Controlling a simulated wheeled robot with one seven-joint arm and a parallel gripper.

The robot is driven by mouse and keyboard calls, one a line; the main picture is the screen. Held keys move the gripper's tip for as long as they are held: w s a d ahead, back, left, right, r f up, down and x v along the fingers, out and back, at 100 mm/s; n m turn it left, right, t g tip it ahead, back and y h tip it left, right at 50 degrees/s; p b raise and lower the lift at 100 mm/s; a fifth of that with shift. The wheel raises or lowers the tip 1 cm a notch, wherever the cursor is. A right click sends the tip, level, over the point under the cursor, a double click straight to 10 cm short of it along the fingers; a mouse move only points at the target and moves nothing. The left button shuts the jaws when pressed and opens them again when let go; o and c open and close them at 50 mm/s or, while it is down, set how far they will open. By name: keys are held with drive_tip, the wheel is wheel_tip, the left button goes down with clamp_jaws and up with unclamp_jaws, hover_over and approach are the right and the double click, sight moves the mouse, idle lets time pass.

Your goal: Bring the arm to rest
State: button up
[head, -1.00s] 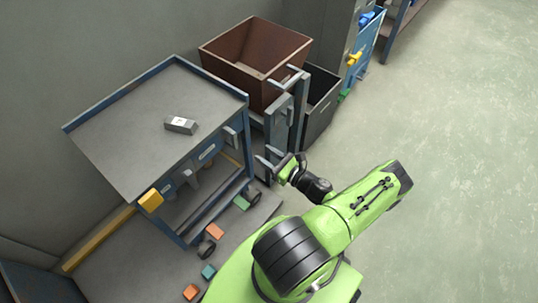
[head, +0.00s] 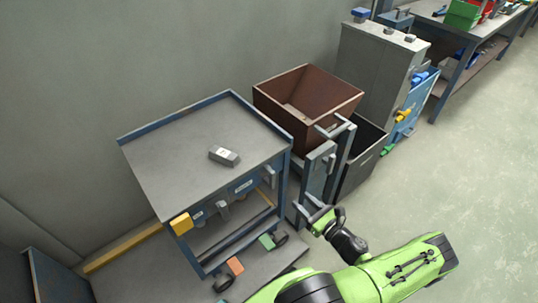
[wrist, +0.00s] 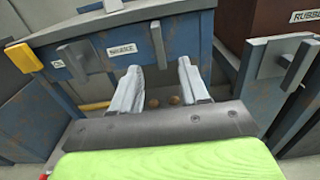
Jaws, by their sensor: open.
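My green arm comes in from the bottom of the head view. My gripper (wrist: 161,75) is open in the wrist view, with its two pale fingers apart and nothing held between them. The fingers are in front of the grey-blue cart (wrist: 95,32), near its labelled front and handles. In the head view the gripper end is low, to the right of the cart (head: 185,150); the fingers are too small there to judge.
A small grey block (head: 224,156) lies on the cart top. A brown bin (head: 308,97) and a dark bin (head: 358,165) stand right of the cart, with grey handled posts (head: 318,172) in front. Coloured blocks lie below. The floor (head: 475,180) at right is clear.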

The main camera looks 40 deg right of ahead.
drive_tip(key=w+a+r+n+g+y+p, duration=0.25)
drive_tip(key=a+r+n+g, duration=0.5)
drive_tip(key=r+n, duration=0.4)
drive_tip(key=w+a+r+n+g+y+p, duration=0.1)
drive_tip(key=a+r+n+g+y+p, duration=0.2)
drive_tip(key=a+r+n+g, duration=0.65)
drive_tip(key=s+a+r+n+t+h+p, duration=0.1)
drive_tip(key=s+a+r+n+h, duration=0.1)
drive_tip(key=r, duration=0.5)
drive_tip(key=s+a+r+n+t+h+p, duration=0.2)
drive_tip(key=s+a+r+n, duration=0.2)
drive_tip(key=s+r+n, duration=0.3)
drive_tip(key=s+a+r+n+t+h+p, duration=0.1)
drive_tip(key=s+a+r+n+h+p, duration=0.1)
drive_tip(key=r, duration=0.6)
drive_tip(key=s+a+n, duration=0.1)
drive_tip(key=s+n, duration=0.1)
drive_tip(key=n, duration=0.1)
drive_tip(key=shift+s+r+n+t, duration=0.3)
drive_tip(key=shift+s+r+n, duration=0.05)
drive_tip(key=shift+n, duration=0.05)
drive_tip(key=shift+o, duration=0.4)
